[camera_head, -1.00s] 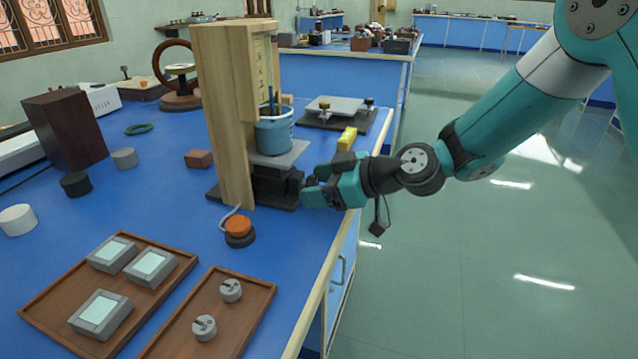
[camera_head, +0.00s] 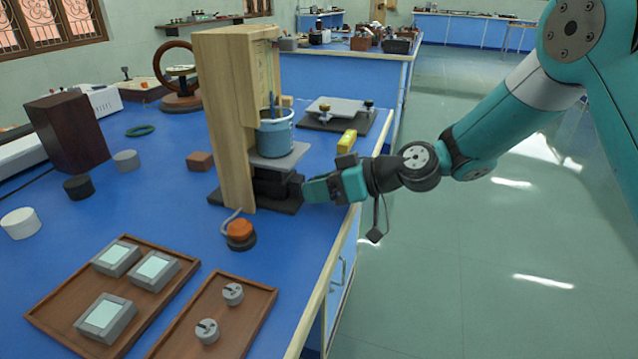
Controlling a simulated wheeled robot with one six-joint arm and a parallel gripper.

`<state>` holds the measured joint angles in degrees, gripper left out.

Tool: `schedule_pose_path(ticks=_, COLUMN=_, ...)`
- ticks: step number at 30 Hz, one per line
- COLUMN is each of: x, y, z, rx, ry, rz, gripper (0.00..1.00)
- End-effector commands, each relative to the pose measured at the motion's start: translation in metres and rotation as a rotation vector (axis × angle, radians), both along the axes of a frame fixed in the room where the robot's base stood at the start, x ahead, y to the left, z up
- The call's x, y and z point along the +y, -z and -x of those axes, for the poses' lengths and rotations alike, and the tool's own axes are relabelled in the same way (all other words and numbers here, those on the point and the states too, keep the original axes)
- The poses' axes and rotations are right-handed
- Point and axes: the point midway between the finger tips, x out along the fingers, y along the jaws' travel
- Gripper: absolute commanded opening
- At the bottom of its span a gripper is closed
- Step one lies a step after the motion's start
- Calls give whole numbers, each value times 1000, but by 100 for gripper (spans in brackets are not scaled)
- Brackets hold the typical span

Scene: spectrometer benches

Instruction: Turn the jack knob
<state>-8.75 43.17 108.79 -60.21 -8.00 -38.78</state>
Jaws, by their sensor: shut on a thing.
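The jack is a small dark stand with a grey top plate (camera_head: 282,158) and a black base (camera_head: 262,203), at the foot of a tall wooden frame (camera_head: 222,110). A blue beaker (camera_head: 275,138) stands on the plate. My gripper (camera_head: 308,189) reaches in from the right, low over the bench edge, with its fingertips at the jack's right side. It is shut on the jack knob, which the fingers almost wholly hide.
An orange-topped round object (camera_head: 240,230) sits in front of the jack. Two wooden trays (camera_head: 182,310) with grey pieces lie at the front. The floor on the right is clear.

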Motion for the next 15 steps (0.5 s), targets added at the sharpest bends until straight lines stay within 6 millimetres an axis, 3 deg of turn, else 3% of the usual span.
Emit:
schedule_pose_path(ticks=8, x=0, y=0, z=0, rx=12, ry=1, rz=-4, gripper=14)
schedule_pose_path(ticks=9, x=0, y=0, z=0, rx=11, ry=1, rz=-5, gripper=40)
schedule_pose_path(ticks=12, x=0, y=0, z=0, rx=11, ry=0, rz=-4, gripper=63)
schedule_pose_path(ticks=15, x=0, y=0, z=0, rx=11, ry=0, rz=-4, gripper=63)
